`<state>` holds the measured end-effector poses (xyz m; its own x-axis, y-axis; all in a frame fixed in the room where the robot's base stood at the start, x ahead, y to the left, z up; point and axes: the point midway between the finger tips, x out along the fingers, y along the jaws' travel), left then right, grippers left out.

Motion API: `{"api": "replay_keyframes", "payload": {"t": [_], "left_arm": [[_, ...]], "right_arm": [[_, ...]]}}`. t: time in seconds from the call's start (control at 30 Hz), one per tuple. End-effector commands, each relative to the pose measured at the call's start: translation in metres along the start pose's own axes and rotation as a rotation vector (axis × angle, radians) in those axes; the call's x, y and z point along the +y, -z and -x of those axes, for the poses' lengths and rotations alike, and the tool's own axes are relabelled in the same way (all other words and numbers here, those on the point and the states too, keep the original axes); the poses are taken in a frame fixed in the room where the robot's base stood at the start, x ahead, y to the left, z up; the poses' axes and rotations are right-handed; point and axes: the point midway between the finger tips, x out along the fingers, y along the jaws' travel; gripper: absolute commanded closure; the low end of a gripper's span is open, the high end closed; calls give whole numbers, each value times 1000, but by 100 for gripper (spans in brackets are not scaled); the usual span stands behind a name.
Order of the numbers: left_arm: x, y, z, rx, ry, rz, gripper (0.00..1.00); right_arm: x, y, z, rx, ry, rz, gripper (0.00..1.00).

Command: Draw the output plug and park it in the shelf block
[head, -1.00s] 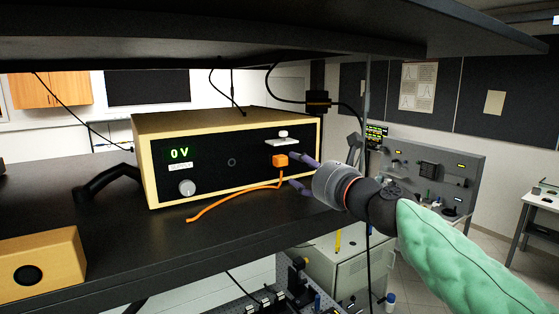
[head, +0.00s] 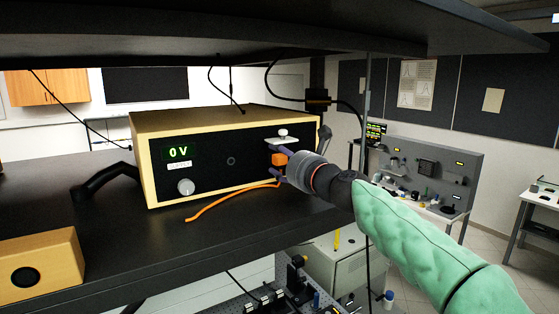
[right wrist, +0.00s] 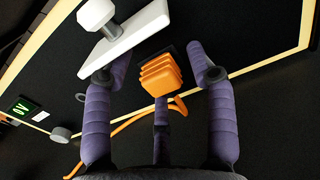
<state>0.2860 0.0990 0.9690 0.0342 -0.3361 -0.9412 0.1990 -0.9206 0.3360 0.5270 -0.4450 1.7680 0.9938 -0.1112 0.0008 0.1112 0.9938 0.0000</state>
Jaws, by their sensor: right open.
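The orange output plug (head: 279,159) sits at the right side of the black front panel of the power supply (head: 213,166), with its orange cable (head: 232,200) running down and left onto the shelf. My right gripper (head: 279,163) is at the plug, its fingers open. In the right wrist view the ribbed plug (right wrist: 160,76) lies between the spread purple fingers, with gaps on both sides. The shelf block (head: 40,265) is a wooden block with a round dark hole, at the front left of the shelf. My left gripper is not in view.
A white plate with a knob (head: 282,140) juts out just above the plug, close to the left finger in the right wrist view. The display reads 0 V, with a grey dial (head: 186,187) below it. An upper shelf (head: 250,40) overhangs. The dark shelf (head: 130,237) is clear between block and supply.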

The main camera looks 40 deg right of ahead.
Motion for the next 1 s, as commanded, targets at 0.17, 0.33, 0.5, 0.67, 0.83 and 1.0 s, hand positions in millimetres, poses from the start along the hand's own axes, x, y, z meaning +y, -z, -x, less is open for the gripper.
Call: {"api": "replay_keyframes", "payload": {"t": [0.17, 0.33, 0.5, 0.67, 0.83, 1.0], "left_arm": [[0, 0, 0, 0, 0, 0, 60], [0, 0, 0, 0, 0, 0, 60], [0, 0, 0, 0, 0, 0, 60], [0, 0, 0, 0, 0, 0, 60], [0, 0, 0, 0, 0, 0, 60], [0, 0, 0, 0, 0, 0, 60]], "right_arm": [[0, 0, 0, 0, 0, 0, 60], [0, 0, 0, 0, 0, 0, 100], [0, -1, 1, -2, 0, 0, 100], [0, -2, 4, -4, 1, 0, 100], [0, -2, 11, -4, 1, 0, 100], [0, -3, 15, -4, 1, 1, 100]]}}
